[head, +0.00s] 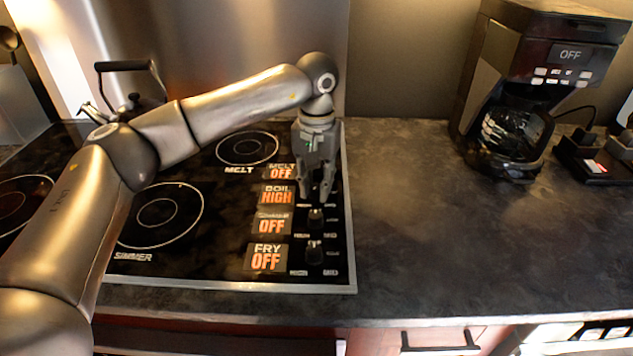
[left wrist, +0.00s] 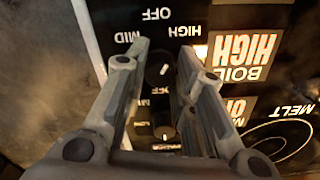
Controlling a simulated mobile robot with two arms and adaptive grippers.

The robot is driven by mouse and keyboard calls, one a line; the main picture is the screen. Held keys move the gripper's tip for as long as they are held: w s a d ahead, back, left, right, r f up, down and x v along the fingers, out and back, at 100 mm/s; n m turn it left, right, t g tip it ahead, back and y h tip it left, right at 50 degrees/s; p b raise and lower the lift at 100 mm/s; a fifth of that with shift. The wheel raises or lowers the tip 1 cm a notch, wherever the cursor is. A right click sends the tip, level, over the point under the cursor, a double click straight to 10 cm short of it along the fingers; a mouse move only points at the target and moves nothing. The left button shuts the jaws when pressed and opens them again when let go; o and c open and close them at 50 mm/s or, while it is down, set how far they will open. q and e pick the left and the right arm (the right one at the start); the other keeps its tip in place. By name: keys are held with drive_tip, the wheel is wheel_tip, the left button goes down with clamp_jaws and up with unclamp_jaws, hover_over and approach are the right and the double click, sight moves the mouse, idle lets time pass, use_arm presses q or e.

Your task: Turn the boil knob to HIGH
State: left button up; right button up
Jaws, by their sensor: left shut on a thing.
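The boil display (head: 277,194) on the stove reads HIGH in orange; it also shows upside down in the left wrist view (left wrist: 243,55). My left gripper (head: 317,192) points down over the column of knobs at the stove's right side. In the left wrist view, the dark boil knob (left wrist: 158,72) with a white mark sits between its two fingers, which are shut on it. OFF, MID and HIGH labels surround the knob. In the head view the gripper hides this knob. My right gripper is not in view.
The melt display (head: 281,172) and the fry display (head: 267,258) read OFF, as does the one between boil and fry. Two other knobs (head: 315,218) (head: 314,252) stand just nearer. A kettle (head: 135,100) is at the back left, a coffee maker (head: 520,90) at the right. The counter between is clear.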

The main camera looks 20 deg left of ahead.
sight(317, 186)
use_arm(q)
drive_tip(key=shift+w+r, duration=0.1)
drive_tip(key=shift+r, duration=0.05)
drive_tip(key=o, duration=1)
drive_tip(key=shift+o, duration=0.2)
wheel_tip(317, 186, up, 12)
